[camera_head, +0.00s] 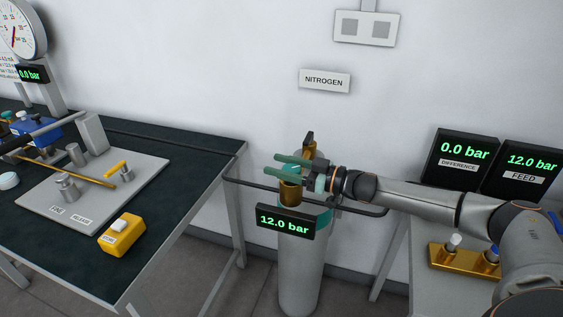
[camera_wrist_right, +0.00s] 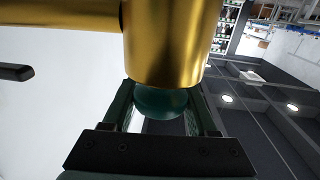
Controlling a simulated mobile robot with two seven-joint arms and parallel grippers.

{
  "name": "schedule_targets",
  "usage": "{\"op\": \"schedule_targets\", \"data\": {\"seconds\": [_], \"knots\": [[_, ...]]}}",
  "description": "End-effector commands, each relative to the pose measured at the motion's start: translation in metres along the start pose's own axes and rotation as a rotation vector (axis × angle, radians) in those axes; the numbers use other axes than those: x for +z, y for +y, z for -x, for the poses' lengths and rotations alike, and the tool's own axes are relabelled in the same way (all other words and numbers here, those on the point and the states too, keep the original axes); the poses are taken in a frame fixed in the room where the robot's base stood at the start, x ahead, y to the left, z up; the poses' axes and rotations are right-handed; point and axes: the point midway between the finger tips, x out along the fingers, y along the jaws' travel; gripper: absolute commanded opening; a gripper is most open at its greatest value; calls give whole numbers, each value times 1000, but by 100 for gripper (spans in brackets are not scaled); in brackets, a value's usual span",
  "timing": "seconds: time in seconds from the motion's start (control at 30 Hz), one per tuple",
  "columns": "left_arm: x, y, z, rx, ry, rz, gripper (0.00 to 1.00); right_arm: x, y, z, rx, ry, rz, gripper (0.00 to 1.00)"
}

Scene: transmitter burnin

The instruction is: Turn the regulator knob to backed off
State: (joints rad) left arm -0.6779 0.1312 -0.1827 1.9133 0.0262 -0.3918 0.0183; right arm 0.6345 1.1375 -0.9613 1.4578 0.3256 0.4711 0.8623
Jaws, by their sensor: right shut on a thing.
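My right gripper (camera_head: 280,165) reaches in from the right to the regulator on top of the gas cylinder. In the right wrist view, its two green fingers (camera_wrist_right: 162,102) are shut on the rounded dark teal regulator knob (camera_wrist_right: 160,101), one on each side. The knob sits against the end of the brass regulator body (camera_wrist_right: 172,40). In the head view, the brass body (camera_head: 290,192) shows below the fingers, and the knob is largely hidden by the gripper. The display (camera_head: 285,222) on the cylinder reads 12.0 bar. My left gripper is not in view.
The grey cylinder (camera_head: 302,265) stands between the dark-topped bench (camera_head: 195,150) at left and a light bench at right. A dark pipe (camera_head: 260,185) runs beside the regulator. At right, the feed display (camera_head: 530,163) reads 12.0 bar and the difference display (camera_head: 464,150) 0.0 bar.

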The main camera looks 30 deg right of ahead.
Motion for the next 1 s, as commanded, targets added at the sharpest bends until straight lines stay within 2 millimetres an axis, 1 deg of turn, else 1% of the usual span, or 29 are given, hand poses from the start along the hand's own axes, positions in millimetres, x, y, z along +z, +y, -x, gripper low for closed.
{"op": "schedule_targets", "data": {"seconds": [0.03, 0.2, 0.37, 0.53, 0.57, 0.6, 0.67, 0.9, 1.0], "knots": [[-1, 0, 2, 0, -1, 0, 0, -3, 2, 0, -23, 1, 5, 3], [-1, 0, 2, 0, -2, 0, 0, -2, -2, -1, -141, 1, 5, 3], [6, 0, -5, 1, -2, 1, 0, 2, -6, 0, -290, 2, 5, 3], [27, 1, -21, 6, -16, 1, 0, 6, -11, 0, -452, 3, 5, 3], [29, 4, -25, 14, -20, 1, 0, 6, -12, 1, -479, 3, 5, 3], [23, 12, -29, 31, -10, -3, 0, 7, -13, 1, -515, 3, 5, 3], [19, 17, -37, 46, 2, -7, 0, 7, -15, 2, -563, 4, 5, 3], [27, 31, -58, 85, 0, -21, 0, 6, -20, 5, -717, 3, 3, 3], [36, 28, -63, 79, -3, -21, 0, 6, -22, 6, -762, 2, 2, 3]]}}
